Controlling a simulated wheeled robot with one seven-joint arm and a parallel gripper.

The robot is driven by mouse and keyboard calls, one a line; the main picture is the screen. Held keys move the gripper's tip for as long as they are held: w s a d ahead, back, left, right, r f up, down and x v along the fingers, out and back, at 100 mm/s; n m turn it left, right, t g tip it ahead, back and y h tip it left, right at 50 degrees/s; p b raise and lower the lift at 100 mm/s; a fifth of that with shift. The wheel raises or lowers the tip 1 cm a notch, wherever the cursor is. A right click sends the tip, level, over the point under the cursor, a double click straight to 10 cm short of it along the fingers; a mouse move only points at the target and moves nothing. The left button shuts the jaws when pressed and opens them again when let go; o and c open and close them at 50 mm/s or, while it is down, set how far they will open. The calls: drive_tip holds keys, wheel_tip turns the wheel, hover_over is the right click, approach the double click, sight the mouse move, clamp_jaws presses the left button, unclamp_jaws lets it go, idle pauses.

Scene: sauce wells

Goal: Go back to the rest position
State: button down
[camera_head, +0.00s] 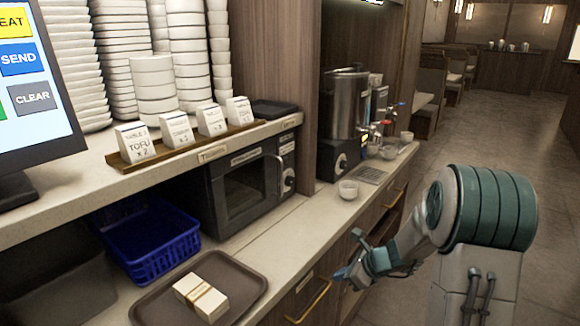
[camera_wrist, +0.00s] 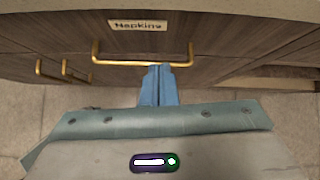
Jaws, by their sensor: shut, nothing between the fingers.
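My gripper (camera_wrist: 159,72) is shut and empty in the wrist view, its blue fingertips together. In the head view my gripper (camera_head: 340,273) is at the right, beside the counter front, with my arm reaching in from the right. The same brass handle seems to be the one (camera_head: 312,303) just below and left of my gripper.
A brown tray (camera_head: 150,312) with a banded pale stack (camera_head: 201,297) lies on the counter. Open floor (camera_head: 500,130) lies at the right.

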drive_tip(key=s+a+r+n+g+h+p, duration=0.1)
drive_tip(key=s+a+r+n, duration=0.2)
drive_tip(key=s+r+n, duration=0.35)
drive_tip(key=s+a+r+n+g+h+p, duration=0.1)
drive_tip(key=s+a+r+n+g, duration=0.15)
drive_tip(key=s+r+n, duration=0.4)
drive_tip(key=s+d+r+n+h, duration=0.1)
drive_tip(key=s+r+n+h, duration=0.1)
drive_tip(key=s+n, duration=0.3)
drive_tip(key=s+d+r+n+h+p, duration=0.1)
drive_tip(key=s+d+r+n+h, duration=0.1)
drive_tip(key=s+n, duration=0.4)
drive_tip(key=shift+s+d+t+h, duration=0.2)
drive_tip(key=shift+s+t+h, duration=0.3)
drive_tip(key=shift+s, duration=1.1)
